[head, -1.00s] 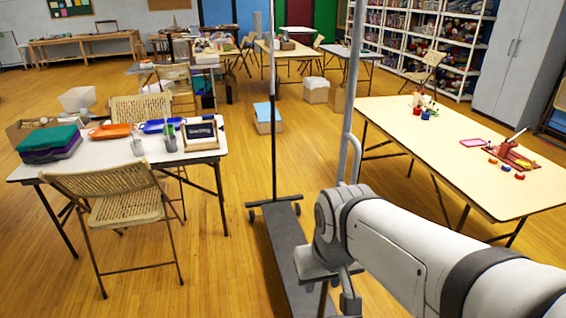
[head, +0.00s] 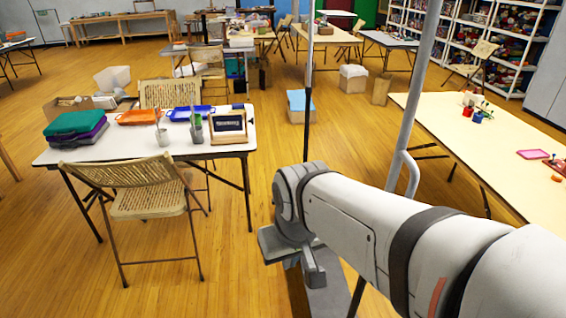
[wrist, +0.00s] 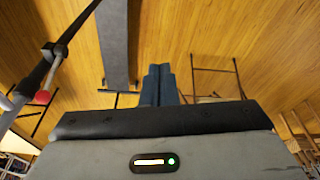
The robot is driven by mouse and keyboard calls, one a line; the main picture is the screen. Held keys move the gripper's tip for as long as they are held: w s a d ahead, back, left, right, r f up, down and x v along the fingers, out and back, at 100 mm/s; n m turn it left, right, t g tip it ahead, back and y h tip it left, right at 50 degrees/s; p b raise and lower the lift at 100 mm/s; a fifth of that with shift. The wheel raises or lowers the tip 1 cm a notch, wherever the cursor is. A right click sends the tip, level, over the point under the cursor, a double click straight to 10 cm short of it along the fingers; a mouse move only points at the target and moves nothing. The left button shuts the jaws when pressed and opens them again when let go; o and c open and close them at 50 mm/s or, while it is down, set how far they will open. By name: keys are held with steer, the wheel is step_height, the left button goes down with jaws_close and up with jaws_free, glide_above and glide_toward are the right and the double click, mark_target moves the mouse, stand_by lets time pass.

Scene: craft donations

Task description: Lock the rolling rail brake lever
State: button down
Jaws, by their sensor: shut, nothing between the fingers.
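The rolling rail stands ahead with a dark upright pole (head: 309,90) and a grey bent tube (head: 425,80). My arm hides much of its grey base (head: 330,288); the base also shows at the top of the wrist view (wrist: 115,40). In the wrist view a slanted dark rod with a black collar and a red knob (wrist: 42,97) is at the left; I cannot tell if it is the brake lever. My gripper (wrist: 158,72) is shut and empty, its dark fingers together, right of the red knob and apart from it. The fingers are hidden in the head view.
A cream table (head: 480,140) is at the right. A blue-topped box (head: 299,104) stands beyond the rail. Wooden floor is free between the left table and rail.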

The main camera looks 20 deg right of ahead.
steer(key=w+d+f+m+g+h+p, duration=0.1)
steer(key=w+d+f+g+h+p, duration=0.1)
steer(key=w+d+g+h, duration=0.25)
steer(key=w+d+f+g+h+p, duration=0.2)
steer(key=d+g+h, duration=0.1)
steer(key=d+h, duration=0.3)
steer(key=w+d+f+n+t+h+p, duration=0.1)
steer(key=w+d+f+h, duration=0.1)
steer(key=w, duration=0.3)
steer(key=w+d+f+n+t+h+p, duration=0.1)
steer(key=w+d+f+t+h, duration=0.1)
steer(key=w+h, duration=0.3)
steer(key=shift+w+d+f+p, duration=0.25)
steer(key=shift+w+f+p, duration=0.05)
steer(key=shift+w+f, duration=0.1)
